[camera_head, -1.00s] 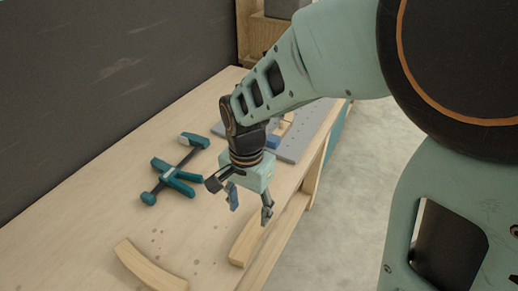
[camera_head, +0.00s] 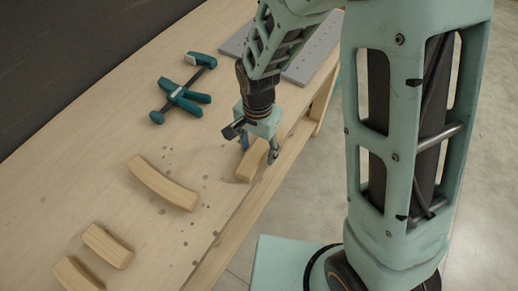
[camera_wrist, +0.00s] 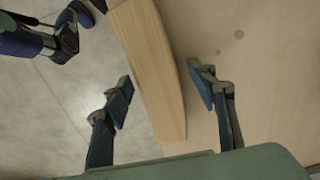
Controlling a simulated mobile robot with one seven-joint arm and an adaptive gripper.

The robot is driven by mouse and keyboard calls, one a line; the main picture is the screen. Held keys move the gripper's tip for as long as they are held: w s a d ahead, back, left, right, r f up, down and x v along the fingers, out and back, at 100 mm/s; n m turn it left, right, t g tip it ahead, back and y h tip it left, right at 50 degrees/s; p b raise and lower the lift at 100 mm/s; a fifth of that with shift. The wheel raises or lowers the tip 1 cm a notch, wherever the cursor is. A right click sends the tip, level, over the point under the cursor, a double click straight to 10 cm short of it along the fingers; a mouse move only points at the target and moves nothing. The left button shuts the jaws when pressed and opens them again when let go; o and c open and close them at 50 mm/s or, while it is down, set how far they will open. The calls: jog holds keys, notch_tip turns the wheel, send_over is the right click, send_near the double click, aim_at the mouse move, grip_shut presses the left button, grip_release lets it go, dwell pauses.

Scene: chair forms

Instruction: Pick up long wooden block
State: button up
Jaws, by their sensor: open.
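A pale wooden block (camera_head: 248,168) lies along the table's near edge, partly hidden under my gripper in the head view. The wrist view shows this block (camera_wrist: 152,65) as long and slightly curved. My gripper (camera_head: 259,151) is open and pointed down over it. In the wrist view the gripper's fingers (camera_wrist: 163,93) are apart, one on each side of the block. The left finger shows over the floor and the right finger over the tabletop. I cannot tell whether the fingertips are level with the block. Another long, curved block (camera_head: 162,184) lies farther left on the table.
Two shorter wooden blocks (camera_head: 107,245) (camera_head: 77,274) lie at the lower left. A teal and black clamp (camera_head: 182,98) lies farther back, near a grey perforated plate (camera_head: 310,58). The tabletop (camera_head: 110,120) is bare around the clamp. A dark wall stands behind.

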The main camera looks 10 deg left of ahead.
jog(key=shift+c, duration=0.4)
jog(key=c, duration=1.3)
jog(key=shift+r, duration=0.2)
